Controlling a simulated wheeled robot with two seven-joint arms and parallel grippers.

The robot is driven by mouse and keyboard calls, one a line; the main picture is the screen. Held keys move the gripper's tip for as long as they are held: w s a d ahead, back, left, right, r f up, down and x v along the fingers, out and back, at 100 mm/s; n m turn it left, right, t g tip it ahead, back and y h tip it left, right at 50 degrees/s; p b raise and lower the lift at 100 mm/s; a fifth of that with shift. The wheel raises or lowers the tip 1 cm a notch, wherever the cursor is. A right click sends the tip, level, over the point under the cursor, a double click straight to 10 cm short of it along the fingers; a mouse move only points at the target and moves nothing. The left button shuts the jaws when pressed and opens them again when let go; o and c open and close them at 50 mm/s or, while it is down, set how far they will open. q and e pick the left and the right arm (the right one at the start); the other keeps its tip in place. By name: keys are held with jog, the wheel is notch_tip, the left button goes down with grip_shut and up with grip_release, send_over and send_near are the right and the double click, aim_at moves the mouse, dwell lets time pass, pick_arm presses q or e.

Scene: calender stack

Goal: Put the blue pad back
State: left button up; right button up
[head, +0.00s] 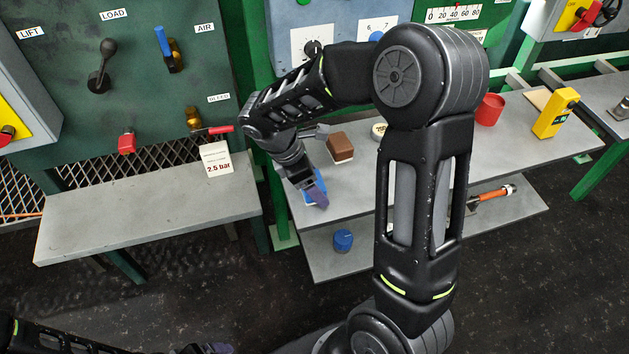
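A small blue thing (308,190), probably the blue pad, shows at the front left corner of the grey bench (345,198). My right gripper (318,194) points down right at it and covers much of it. I cannot tell whether the fingers are closed on it, or whether it rests on the bench. My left gripper (216,348) is only partly in view at the bottom edge, away from the benches; its opening cannot be made out.
A brown block (340,147), a red cup (489,110) and a yellow meter (556,113) stand on the bench. A blue-topped cylinder (343,241) stands on the lower shelf. The left shelf (130,218) is mostly clear, with a 2.5 bar card (217,160) at its back.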

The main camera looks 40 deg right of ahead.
jog(key=shift+o, duration=1.2)
jog(key=shift+r, duration=0.1)
jog(key=v, duration=1.2)
jog(key=shift+w, duration=0.1)
